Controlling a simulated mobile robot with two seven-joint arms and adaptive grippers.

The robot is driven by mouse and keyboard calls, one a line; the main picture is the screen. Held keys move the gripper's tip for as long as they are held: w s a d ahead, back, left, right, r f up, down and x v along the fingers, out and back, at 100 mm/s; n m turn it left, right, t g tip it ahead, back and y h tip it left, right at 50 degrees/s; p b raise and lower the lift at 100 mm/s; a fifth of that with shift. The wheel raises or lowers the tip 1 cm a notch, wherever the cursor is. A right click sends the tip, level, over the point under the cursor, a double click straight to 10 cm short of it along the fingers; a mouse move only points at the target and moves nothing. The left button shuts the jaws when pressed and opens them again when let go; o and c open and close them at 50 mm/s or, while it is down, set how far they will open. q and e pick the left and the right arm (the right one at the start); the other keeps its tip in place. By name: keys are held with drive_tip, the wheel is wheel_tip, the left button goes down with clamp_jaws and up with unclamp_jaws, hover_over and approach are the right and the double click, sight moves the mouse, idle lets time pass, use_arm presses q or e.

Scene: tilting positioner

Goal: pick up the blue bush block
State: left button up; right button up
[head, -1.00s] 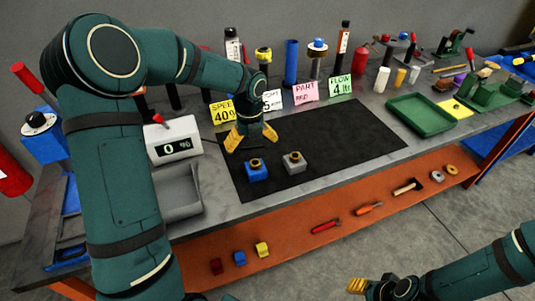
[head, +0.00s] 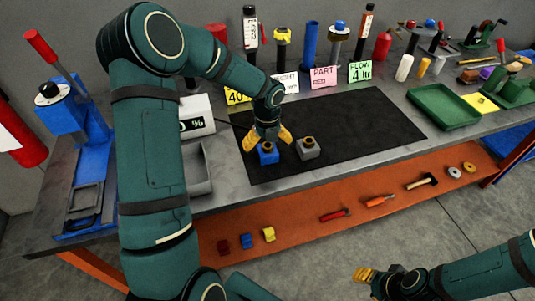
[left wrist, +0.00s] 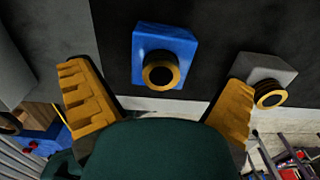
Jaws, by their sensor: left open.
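The blue bush block (head: 268,154) stands on the black mat (head: 350,130), a blue block with a brass ring on it. In the left wrist view the blue block (left wrist: 163,45) shows between my open fingers, a little beyond the fingertips. My left gripper (head: 266,140) is open just behind and above the block in the head view, its yellow fingers partly covering it. A grey bush block (head: 308,150) stands close to the right; it also shows in the left wrist view (left wrist: 262,72). My right gripper (head: 366,276) is low at the bottom, away from the bench; its opening is unclear.
Label cards and a blue cylinder (head: 310,45) stand along the back. A scale with a display (head: 196,120) and a grey tray (head: 197,170) are to the left. A green tray (head: 443,106) is to the right. The mat right of the blocks is clear.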

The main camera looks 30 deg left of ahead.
sight(268, 152)
use_arm(q)
wheel_tip(268, 152, down, 4)
drive_tip(key=shift+w+f+b, duration=0.1)
drive_tip(key=shift+f+b, duration=0.1)
drive_tip(key=shift+b, duration=0.25)
drive_tip(key=c, duration=1.4)
drive_tip(key=shift+r, duration=0.1)
